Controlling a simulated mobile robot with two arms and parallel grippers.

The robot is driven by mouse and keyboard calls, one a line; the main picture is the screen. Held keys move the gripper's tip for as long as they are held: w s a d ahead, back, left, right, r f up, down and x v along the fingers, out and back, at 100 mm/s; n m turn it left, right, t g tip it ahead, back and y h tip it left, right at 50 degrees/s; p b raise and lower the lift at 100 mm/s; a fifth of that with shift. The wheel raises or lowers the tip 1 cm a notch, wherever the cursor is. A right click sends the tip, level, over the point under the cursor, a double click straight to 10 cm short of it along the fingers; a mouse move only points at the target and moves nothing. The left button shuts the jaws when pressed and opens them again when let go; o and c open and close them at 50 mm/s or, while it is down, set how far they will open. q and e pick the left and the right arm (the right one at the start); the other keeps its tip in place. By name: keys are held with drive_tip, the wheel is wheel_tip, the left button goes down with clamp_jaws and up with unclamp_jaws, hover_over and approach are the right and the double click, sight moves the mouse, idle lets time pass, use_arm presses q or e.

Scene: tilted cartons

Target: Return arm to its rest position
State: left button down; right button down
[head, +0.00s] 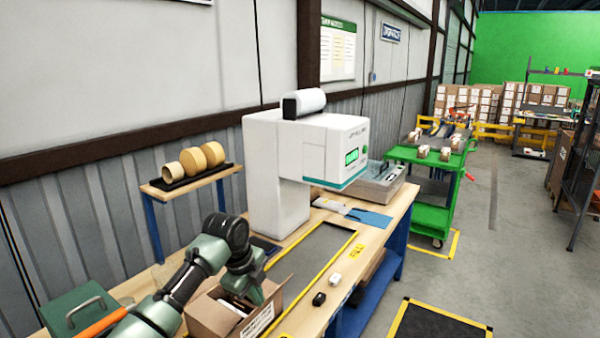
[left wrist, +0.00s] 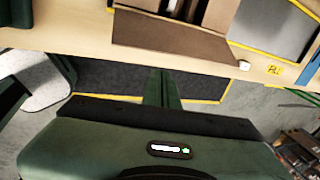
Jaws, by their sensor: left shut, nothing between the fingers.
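My left arm reaches in from the left in the head view, over the wooden bench (head: 372,237). Its gripper (head: 254,294) points down at an open brown carton (head: 206,318). The gripper is shut and empty, and its tip overlaps the carton, so I cannot tell whether they touch. The carton holds something pale, partly hidden by my arm. My right gripper is not in view.
A white machine (head: 275,180) stands on the bench behind a yellow-edged dark mat (head: 318,246). A green case (head: 75,308) with an orange bar is at the lower left. A small shelf (head: 190,180) holds rolls. Open floor and a green cart (head: 433,190) lie right.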

use_arm(q)
drive_tip(key=s+d+f+n+h, duration=0.15)
drive_tip(key=s+f+n, duration=0.65)
drive_tip(key=s+f, duration=0.85)
drive_tip(key=s+a+r+n+y, duration=0.1)
drive_tip(key=s+a+n, duration=0.35)
drive_tip(key=s, duration=0.45)
drive_tip(key=s+a+n+y, duration=0.1)
drive_tip(key=s+a+n, duration=0.2)
drive_tip(key=s+n, duration=0.35)
drive_tip(key=s+a+r+n+y, duration=0.1)
drive_tip(key=s+a+n, duration=0.25)
drive_tip(key=s, duration=0.65)
wheel_tip(320, 180, down, 27)
drive_tip(key=s+b, duration=0.1)
drive_tip(key=b, duration=0.1)
drive_tip(key=s+a+f+g+b, duration=0.1)
drive_tip(key=s+f, duration=0.8)
drive_tip(key=f, duration=0.1)
drive_tip(key=s+a+f+m+b, duration=0.1)
drive_tip(key=s+a+f, duration=0.1)
drive_tip(key=s+f, duration=0.6)
wheel_tip(320, 180, down, 2)
drive_tip(key=shift+s+a+f+g, duration=0.1)
drive_tip(key=shift+s+a+g, duration=0.2)
drive_tip(key=shift+s+g, duration=0.1)
